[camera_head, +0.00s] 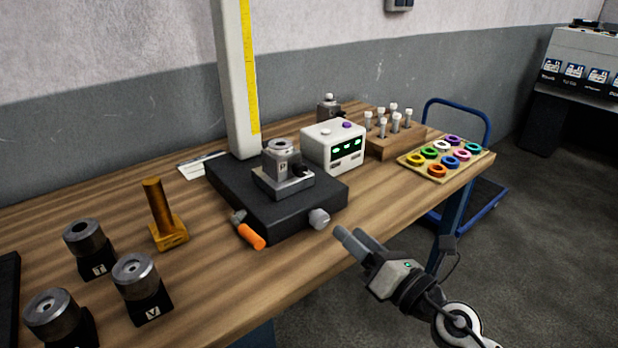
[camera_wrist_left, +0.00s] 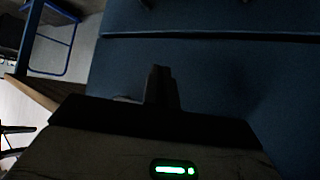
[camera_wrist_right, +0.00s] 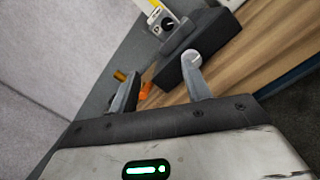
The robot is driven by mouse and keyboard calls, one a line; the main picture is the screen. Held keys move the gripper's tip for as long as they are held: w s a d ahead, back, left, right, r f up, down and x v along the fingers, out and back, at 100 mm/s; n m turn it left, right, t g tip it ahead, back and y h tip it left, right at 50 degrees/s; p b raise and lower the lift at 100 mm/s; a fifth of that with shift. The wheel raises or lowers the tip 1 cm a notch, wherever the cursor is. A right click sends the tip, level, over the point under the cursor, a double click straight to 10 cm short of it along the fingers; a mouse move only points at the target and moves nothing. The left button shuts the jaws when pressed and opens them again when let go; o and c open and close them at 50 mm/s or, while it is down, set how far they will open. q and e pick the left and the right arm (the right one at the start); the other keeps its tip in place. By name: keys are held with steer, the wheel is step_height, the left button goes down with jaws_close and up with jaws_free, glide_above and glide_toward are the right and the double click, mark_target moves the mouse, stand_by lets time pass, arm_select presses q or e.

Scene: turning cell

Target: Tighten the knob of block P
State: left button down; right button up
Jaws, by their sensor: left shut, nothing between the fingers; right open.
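A steel block (camera_head: 281,163) with a dark label, its letter too small to read surely, sits on a grey plate on the black base (camera_head: 250,205). I take it for block P. A small black knob (camera_head: 300,170) sticks out of its right side. It also shows in the right wrist view (camera_wrist_right: 171,23). A grey knob (camera_head: 319,218) is on the base's front face. My right gripper (camera_head: 348,236) is open and empty, in front of the table edge, right of the grey knob and apart from it. My left gripper (camera_wrist_left: 160,85) is shut and empty, away from the table top.
An orange-handled tool (camera_head: 251,236) lies by the base's front. A brass post (camera_head: 160,210) and several dark round-topped blocks (camera_head: 135,280) stand left. A white display box (camera_head: 333,147), wooden peg rack (camera_head: 395,140) and coloured-ring tray (camera_head: 440,160) stand right. A tall column (camera_head: 236,80) rises behind.

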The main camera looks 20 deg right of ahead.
step_height(320, 180, up, 2)
steer(key=w+d+n+g, duration=0.1)
steer(key=w+d+n, duration=0.1)
steer(key=n, duration=0.7)
steer(key=n+p, duration=0.1)
glide_toward(303, 172)
steer(key=x, duration=0.8)
steer(key=shift+w+a, duration=0.1)
steer(key=shift+w, duration=0.1)
steer(key=c, duration=1)
